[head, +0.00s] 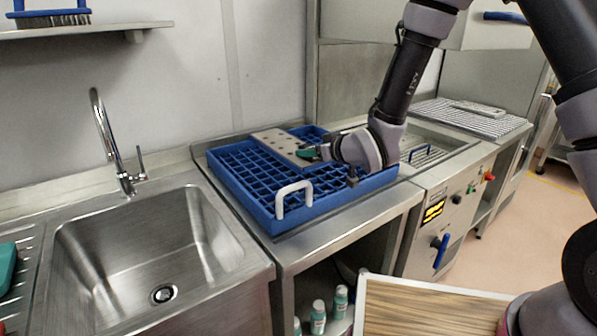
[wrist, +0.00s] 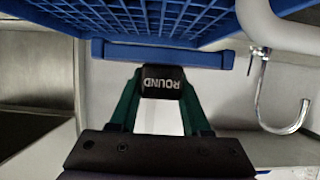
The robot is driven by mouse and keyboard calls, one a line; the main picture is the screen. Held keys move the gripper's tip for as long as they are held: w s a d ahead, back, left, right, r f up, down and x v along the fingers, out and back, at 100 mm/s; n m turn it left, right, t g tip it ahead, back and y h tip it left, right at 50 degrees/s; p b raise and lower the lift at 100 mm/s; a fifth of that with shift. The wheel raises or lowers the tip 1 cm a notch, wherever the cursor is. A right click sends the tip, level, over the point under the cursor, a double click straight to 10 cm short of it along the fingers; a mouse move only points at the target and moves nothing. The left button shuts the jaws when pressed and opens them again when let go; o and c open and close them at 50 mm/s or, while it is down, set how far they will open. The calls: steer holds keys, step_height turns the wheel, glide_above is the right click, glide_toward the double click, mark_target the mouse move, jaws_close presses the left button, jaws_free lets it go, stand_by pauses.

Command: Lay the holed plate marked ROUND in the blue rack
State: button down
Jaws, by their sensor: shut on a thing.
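The holed plate (head: 280,146) is pale, with rows of holes. It lies about level over the far part of the blue rack (head: 240,190), a gridded tray with a white handle. I cannot tell whether it rests on the grid or hangs just above it. My gripper (head: 309,154) is at the plate's right end. In the wrist view the green fingers (wrist: 160,90) are shut on the plate's black end tab (wrist: 161,82), whose white letters read ROUND upside down.
A sink with a tall tap (head: 110,140) is left of the rack. Right of it are a recessed steel basin (head: 428,140) and a wire shelf (head: 480,122) with another flat grey plate (head: 478,108). Small bottles (head: 318,318) stand below the counter, near a wooden board (head: 430,308).

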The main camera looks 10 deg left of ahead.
step_height(320, 180, down, 10)
steer(key=shift+r, duration=0.25)
stand_by(0.3)
steer(key=c, duration=0.6)
jaws_free()
steer(key=shift+f, duration=0.15)
steer(key=shift+c, duration=0.2)
steer(key=shift+d+r, duration=0.2)
steer(key=v, duration=0.7)
